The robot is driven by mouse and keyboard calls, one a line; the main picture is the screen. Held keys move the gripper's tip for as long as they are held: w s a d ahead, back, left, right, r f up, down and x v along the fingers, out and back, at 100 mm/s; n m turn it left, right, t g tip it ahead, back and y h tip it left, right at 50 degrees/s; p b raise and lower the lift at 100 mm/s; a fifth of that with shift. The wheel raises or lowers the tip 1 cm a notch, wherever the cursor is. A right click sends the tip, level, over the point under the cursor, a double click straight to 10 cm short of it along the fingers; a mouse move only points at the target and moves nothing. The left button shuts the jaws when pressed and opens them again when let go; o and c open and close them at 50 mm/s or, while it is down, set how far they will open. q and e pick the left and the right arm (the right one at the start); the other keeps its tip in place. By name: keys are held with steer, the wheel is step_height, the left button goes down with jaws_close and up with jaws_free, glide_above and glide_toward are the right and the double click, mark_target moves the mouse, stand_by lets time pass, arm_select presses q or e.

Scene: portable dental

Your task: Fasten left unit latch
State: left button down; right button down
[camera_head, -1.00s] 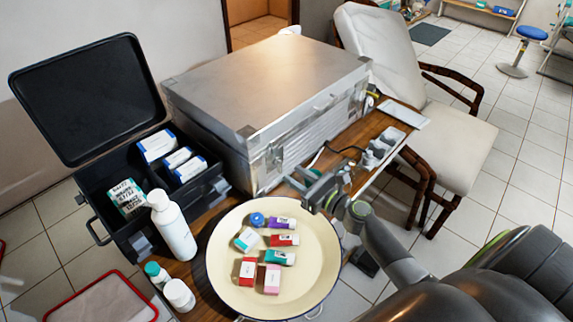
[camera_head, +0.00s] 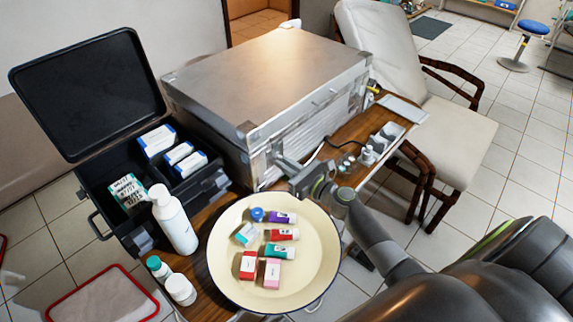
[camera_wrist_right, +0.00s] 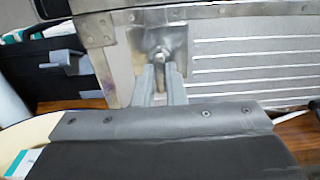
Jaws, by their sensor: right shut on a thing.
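The silver metal unit case (camera_head: 262,85) stands shut on the wooden table. Its left latch (camera_wrist_right: 161,54) is a small metal fitting with a rounded knob on a plate near the left end of the front face. My right gripper (camera_head: 280,163) reaches to this end of the case from the right. In the right wrist view its grey fingers (camera_wrist_right: 161,78) are close together around the lower part of the latch, shut on it. The fingers partly hide the latch's lower end. In the head view the latch is mostly hidden by the gripper. My left gripper is not in view.
A cream basin (camera_head: 225,276) with several small boxes and tubes lies below my right gripper. An open black case (camera_head: 105,215), a white bottle (camera_head: 174,222) and two small bottles stand to the left. A power strip (camera_head: 384,140) lies to the right.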

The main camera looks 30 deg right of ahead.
steer(key=shift+n, duration=0.3)
steer(key=n+b, duration=0.3)
steer(key=n, duration=0.2)
steer(key=n+b, duration=0.3)
steer(key=n, duration=0.3)
steer(key=d+r+n+b, duration=0.1)
steer(key=n+b, duration=0.2)
steer(key=n, duration=0.3)
steer(key=shift+w, duration=0.15)
steer(key=shift+n, duration=0.3)
stand_by(0.4)
steer(key=c, duration=1.5)
jaws_free()
